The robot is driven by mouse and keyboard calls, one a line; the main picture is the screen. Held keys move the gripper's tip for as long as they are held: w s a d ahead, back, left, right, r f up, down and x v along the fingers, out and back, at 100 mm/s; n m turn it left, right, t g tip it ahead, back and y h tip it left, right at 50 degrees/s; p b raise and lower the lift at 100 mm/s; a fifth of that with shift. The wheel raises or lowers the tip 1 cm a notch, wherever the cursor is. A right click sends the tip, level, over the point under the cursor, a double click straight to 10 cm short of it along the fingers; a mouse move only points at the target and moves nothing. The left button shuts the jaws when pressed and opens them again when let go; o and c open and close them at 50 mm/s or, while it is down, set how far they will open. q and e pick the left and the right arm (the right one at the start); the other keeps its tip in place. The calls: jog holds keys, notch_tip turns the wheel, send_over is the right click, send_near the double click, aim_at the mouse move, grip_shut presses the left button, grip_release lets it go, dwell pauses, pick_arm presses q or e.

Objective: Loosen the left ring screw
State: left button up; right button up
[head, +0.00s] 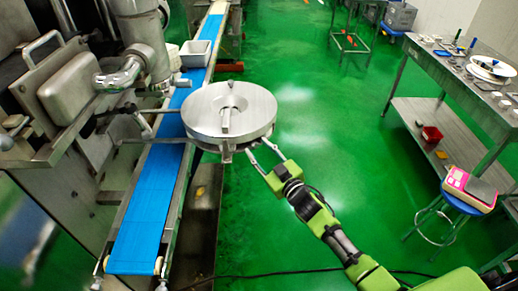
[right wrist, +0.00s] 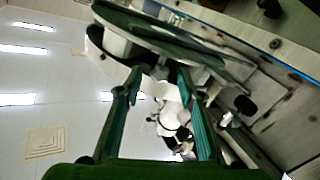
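The round metal disc unit (head: 205,110) of the encrusting machine is held over the blue conveyor, with a short bar standing on its top. It also shows, dark and at close range, in the right wrist view (right wrist: 150,30). My right gripper (head: 257,147) is at the disc's lower right edge, with its fingers apart. In the right wrist view the two fingers (right wrist: 158,75) reach up under the disc, and I see nothing clamped between them. A small fitting (head: 226,153) hangs under the disc's front; I cannot tell whether it is the left ring screw. My left gripper is not in view.
The steel machine body (head: 65,95) stands at left. A steel table (head: 440,115) and a stool with a pink scale (head: 468,188) stand at right. The green floor between is clear.

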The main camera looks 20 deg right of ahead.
jog(key=shift+w, duration=0.25)
grip_shut()
